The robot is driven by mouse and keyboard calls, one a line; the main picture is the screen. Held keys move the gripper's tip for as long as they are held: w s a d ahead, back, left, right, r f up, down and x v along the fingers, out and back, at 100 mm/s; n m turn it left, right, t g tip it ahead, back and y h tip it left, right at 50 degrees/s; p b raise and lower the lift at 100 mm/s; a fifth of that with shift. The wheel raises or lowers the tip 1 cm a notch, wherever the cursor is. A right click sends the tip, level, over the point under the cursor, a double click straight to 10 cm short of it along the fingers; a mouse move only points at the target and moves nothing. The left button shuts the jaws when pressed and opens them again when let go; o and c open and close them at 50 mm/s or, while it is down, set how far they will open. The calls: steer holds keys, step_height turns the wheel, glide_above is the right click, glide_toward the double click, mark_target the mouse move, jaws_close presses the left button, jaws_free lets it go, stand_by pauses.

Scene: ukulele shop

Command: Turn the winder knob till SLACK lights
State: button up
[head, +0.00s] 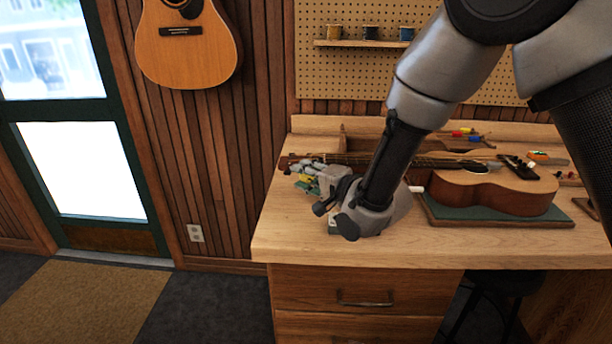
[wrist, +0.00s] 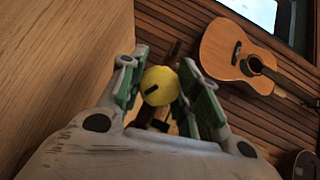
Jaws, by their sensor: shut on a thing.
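The winder knob (wrist: 160,85) is a round yellow knob with a dark mark on its face, in the middle of the wrist view. My gripper (wrist: 162,92) has its green-padded fingers on either side of the knob and is shut on it. In the head view my gripper (head: 312,182) is low over the left part of the workbench, and a bit of yellow shows between its fingers. A ukulele (head: 500,192) lies on a green mat (head: 440,212), its neck reaching left behind my arm. My arm hides much of the winder, and I can read no SLACK light.
The wooden workbench (head: 290,240) has a drawer front below. Coloured small tools (head: 465,134) lie at the back right. A pegboard with a small shelf (head: 365,43) is above. A guitar (head: 188,45) hangs on the wall to the left. The bench's front left is clear.

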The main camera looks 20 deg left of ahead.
steer(key=shift+f, duration=0.1)
steer(key=o, duration=1)
steer(key=v, duration=0.7)
steer(key=shift+s+d, duration=0.15)
steer(key=shift+d, duration=0.1)
